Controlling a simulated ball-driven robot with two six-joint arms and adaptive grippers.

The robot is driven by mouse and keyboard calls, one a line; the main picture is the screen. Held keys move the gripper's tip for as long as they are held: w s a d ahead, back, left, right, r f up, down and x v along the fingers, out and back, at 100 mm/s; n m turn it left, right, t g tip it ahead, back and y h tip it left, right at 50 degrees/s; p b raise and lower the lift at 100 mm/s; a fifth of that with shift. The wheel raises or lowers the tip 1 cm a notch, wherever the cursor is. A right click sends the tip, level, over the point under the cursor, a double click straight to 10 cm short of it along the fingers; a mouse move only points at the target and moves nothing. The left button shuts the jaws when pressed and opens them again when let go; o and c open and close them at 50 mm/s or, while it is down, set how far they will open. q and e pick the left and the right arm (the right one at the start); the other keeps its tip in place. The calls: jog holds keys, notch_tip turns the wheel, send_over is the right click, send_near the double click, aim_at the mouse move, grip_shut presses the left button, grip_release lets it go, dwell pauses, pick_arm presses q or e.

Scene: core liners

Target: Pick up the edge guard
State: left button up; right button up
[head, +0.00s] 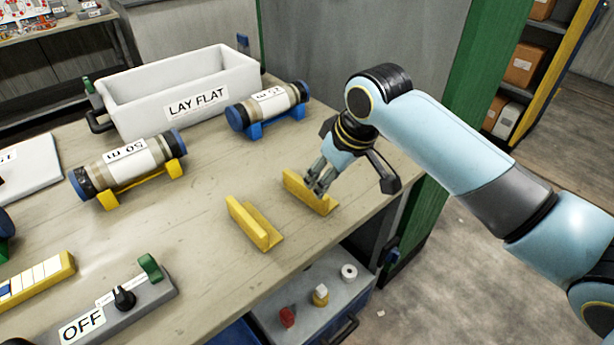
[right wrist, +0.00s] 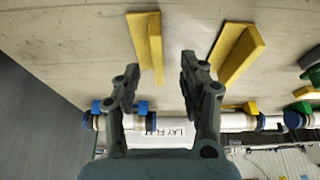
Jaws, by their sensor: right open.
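Two yellow L-shaped edge guards lie on the wooden bench. One guard (head: 298,190) is at the right, near the bench's edge, and the other guard (head: 247,223) is left of it and nearer. My right gripper (head: 318,183) points down at the right-hand guard and hides part of it. In the right wrist view, the open fingers of my right gripper (right wrist: 160,62) are on either side of the near end of that guard (right wrist: 147,40); I cannot tell whether they touch it. The other guard (right wrist: 238,50) lies to the right of the fingers. My left gripper is not in view.
A white tray (head: 151,104) labelled "LAY FLAT" stands behind. Two core tubes lie on stands, one yellow (head: 150,187) and one blue (head: 283,119). A grey switch box (head: 135,308) marked "OFF" is at front left. A lower shelf (head: 300,317) holds small items.

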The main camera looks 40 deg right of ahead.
aim_at(293, 182)
jog(key=w+r, duration=0.2)
jog(key=w, duration=0.1)
jog(key=shift+d, duration=0.3)
jog(key=x, duration=1)
jog(key=shift+a, duration=0.25)
grip_shut()
